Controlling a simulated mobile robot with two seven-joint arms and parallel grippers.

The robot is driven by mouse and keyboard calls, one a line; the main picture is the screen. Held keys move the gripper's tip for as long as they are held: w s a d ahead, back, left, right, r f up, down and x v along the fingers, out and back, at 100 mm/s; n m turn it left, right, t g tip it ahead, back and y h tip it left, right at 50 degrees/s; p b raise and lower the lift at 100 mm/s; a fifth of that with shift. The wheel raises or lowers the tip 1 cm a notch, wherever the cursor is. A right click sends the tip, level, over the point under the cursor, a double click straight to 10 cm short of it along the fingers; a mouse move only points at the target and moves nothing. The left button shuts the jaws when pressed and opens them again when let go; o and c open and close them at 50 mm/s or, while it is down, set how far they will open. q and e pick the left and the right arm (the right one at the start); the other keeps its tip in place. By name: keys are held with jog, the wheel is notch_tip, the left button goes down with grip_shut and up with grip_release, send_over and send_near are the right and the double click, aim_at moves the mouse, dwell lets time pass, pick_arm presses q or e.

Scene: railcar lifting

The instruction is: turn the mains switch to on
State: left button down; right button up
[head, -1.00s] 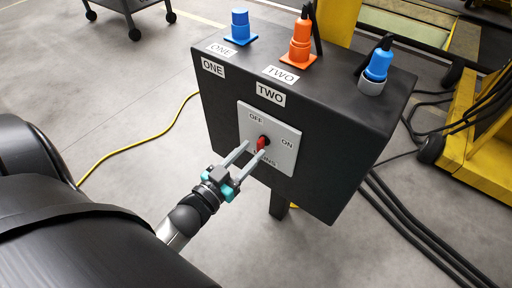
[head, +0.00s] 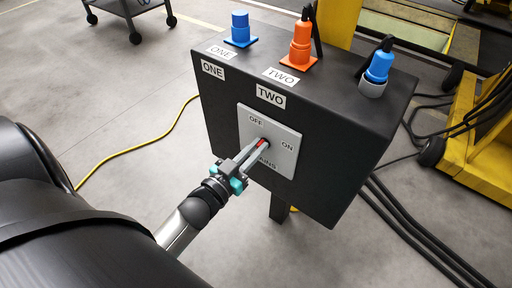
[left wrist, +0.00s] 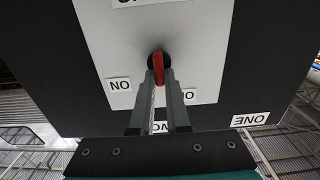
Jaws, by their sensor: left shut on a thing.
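The mains switch is a red handle (head: 261,143) on a grey plate (head: 286,162), on the sloping front of a black box (head: 330,130). The plate reads OFF at the top, ON at the right and MAINS at the bottom. My left gripper (head: 258,148) is shut on the red handle, one finger on each side. In the left wrist view the red handle (left wrist: 158,66) shows between the fingertips, before a dark round hub. The lettering is upside down there, and the fingers partly cover the OFF label. The handle's exact angle is hard to tell. My right gripper is not in view.
On top of the box stand a blue connector (head: 240,30), an orange connector (head: 301,42) and a blue plug (head: 378,68) in a grey socket. A yellow cable (head: 130,155) lies on the floor at left. Yellow machinery (head: 478,140) and black cables are at right.

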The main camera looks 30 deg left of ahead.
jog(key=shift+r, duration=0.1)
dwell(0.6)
pick_arm(q)
jog(key=m+p, duration=0.1)
jog(key=m, duration=0.2)
jog(key=m+p, duration=0.1)
jog(key=m, duration=0.1)
jog(key=shift+d+m+p, duration=0.3)
jog(key=shift+d+f+m+p, duration=0.1)
jog(key=shift+f+m+p, duration=0.1)
jog(key=shift+m, duration=1.4)
jog(key=shift+d+f+m+p, duration=0.1)
jog(key=shift+f+m+p, duration=0.05)
jog(key=shift+m, duration=1.45)
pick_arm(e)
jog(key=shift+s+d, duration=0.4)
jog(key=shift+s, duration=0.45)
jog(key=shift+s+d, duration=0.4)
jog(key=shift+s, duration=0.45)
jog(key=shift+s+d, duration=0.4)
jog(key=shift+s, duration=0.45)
pick_arm(q)
jog(key=c, duration=0.9)
grip_release()
